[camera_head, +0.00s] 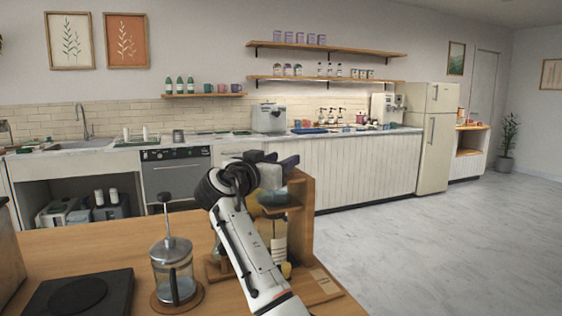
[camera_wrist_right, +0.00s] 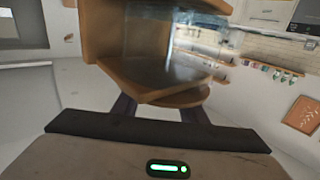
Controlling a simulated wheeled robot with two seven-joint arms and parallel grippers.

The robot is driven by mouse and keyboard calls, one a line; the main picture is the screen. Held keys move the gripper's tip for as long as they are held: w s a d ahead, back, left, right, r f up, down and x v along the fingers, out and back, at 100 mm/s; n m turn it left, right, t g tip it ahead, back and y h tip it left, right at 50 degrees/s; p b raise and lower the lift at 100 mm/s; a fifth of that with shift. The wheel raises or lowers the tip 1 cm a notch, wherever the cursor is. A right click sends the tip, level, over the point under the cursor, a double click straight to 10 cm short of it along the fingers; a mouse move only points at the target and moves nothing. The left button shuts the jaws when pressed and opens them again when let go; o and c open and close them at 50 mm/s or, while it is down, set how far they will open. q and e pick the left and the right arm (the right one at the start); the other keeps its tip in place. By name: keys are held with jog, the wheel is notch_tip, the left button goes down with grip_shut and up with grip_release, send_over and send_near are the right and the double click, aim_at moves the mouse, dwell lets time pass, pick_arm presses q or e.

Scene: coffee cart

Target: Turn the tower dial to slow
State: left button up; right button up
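The wooden tower (camera_head: 300,225) stands at the right end of the wooden counter, partly behind my right arm. It carries glass vessels, and an upper round shelf (camera_head: 278,207) shows beside my forearm. My right gripper (camera_head: 272,159) is at the top of the tower, its dark fingers apart. In the right wrist view the fingers (camera_wrist_right: 158,110) are spread, with the tower's rounded wooden shelf (camera_wrist_right: 150,80) and a clear glass vessel (camera_wrist_right: 150,45) beyond them. I cannot make out the dial in either view. My left gripper is not in view.
A French press (camera_head: 173,270) stands on a round wooden coaster left of my right arm. A black flat plate (camera_head: 80,295) lies at the counter's front left. Bare wood lies behind them. The back counter (camera_head: 360,165) is across the floor.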

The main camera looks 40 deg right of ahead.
jog(key=b+v, duration=0.1)
jog(key=v, duration=0.9)
jog(key=shift+a, duration=0.1)
